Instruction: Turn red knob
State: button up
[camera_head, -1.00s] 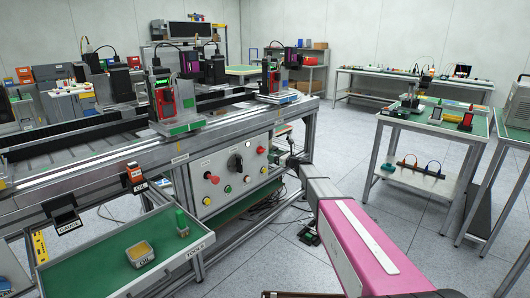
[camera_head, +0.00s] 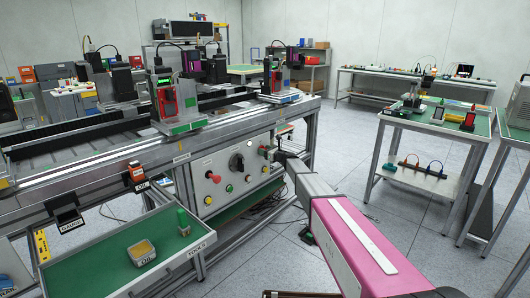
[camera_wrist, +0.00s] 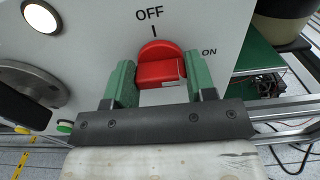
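The red knob (camera_wrist: 160,66) is on a white panel face in the wrist view, below a black mark and the word OFF; ON is printed to its upper right. My gripper (camera_wrist: 161,82) has its green fingers on the left and right sides of the knob.
The panel also carries a black rotary switch (camera_head: 237,163), a red button (camera_head: 214,179) and several small buttons. A green-lined tray (camera_head: 105,270) stands at the front left. A bench (camera_head: 400,172) stands at the right, with free floor before it.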

jog(key=shift+n, duration=0.3)
jog(key=shift+c, duration=0.4)
jog(key=n, duration=0.3)
jog(key=shift+s, duration=0.1)
jog(key=n, duration=0.5)
jog(key=shift+a+f, duration=0.1)
jog(key=n, duration=0.4)
jog(key=shift+s, duration=0.1)
jog(key=n, duration=0.5)
jog(key=shift+f, duration=0.15)
jog(key=shift+n, duration=0.3)
jog(key=o, duration=0.9)
jog(key=shift+o, duration=0.2)
